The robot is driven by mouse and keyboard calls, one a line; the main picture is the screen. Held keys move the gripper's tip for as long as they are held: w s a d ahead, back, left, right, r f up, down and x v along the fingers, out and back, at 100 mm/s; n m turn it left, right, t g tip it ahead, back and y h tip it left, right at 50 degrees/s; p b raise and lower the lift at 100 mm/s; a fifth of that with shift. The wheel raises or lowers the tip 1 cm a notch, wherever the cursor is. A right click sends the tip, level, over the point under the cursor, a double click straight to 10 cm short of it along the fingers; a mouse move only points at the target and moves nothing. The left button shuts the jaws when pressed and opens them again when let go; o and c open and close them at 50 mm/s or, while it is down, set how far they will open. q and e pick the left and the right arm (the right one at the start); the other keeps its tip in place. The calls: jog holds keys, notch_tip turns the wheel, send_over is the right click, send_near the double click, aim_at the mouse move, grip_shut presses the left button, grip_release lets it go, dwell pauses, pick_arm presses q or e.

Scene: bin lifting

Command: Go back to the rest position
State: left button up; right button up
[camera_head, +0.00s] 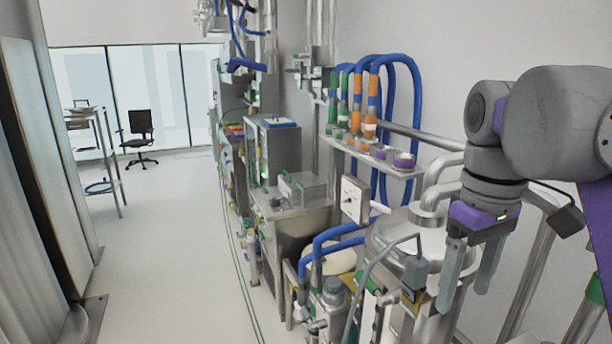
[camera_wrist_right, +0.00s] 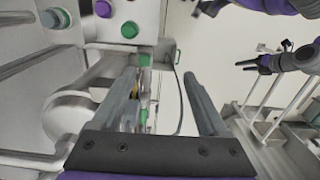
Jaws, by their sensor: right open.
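My right gripper (camera_head: 466,298) hangs from the grey arm at the right of the head view, with its fingers pointing down. Its two grey fingers are apart and nothing shows between them. In the right wrist view the same gripper (camera_wrist_right: 158,75) is open, with equipment and pale floor behind the fingers. In the head view it appears in front of the steel pipes and vessel (camera_head: 405,235). Whether it touches them cannot be told. My left gripper does not show in the head view. No bin shows.
Process equipment with blue hoses (camera_head: 400,65) and a shelf of coloured fittings (camera_head: 375,152) lines the right side. A steel cabinet (camera_head: 275,150) stands further back. The floor (camera_head: 165,255) at left is clear. An office chair (camera_head: 140,130) and a rack (camera_head: 105,150) stand far back.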

notch_tip(320, 180, down, 18)
jog(key=w+a+r+m+t, duration=0.1)
jog(key=w+a+m+t, duration=0.1)
jog(key=t, duration=0.1)
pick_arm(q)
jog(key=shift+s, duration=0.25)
pick_arm(e)
jog(key=s+f+t, duration=0.1)
jog(key=s+f, duration=0.1)
jog(key=f, duration=0.5)
jog(key=s+a+f+m+t, duration=0.1)
jog(key=s+f, duration=0.2)
jog(key=f, duration=0.4)
jog(key=s+f+m+t, duration=0.1)
jog(key=s+f, duration=0.2)
jog(key=f, duration=0.3)
jog(key=shift+s+a+f, duration=0.2)
jog(key=shift+s+f, duration=0.05)
jog(key=shift+f, duration=0.15)
jog(key=shift+s, duration=0.1)
